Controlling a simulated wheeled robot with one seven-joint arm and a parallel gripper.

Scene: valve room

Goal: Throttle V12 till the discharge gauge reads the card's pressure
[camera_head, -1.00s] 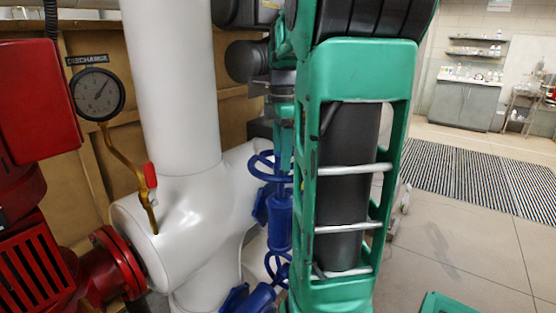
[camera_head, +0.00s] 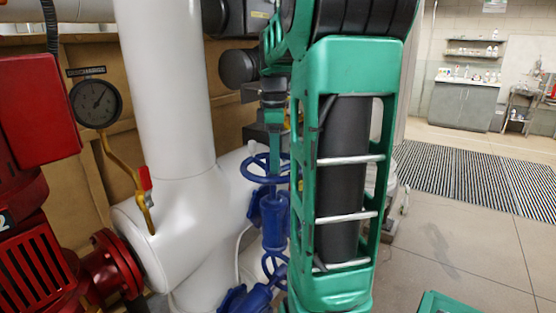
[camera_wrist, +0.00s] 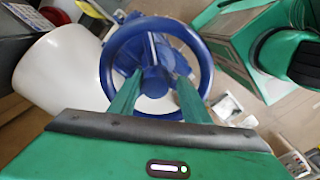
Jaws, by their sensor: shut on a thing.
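No V12 tag is readable. My gripper (camera_wrist: 157,78) is shut on the handwheel at its middle, with a green finger on each side of the hub. My arm partly hides the valve in the head view. No pressure card is visible.
A second blue handwheel (camera_head: 274,264) sits lower, close to my arm. A thick white pipe (camera_head: 180,100) and a red pump (camera_head: 35,245) stand to the left. A small red-handled cock (camera_head: 145,178) is below the gauge. Open floor (camera_head: 450,240) lies at right.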

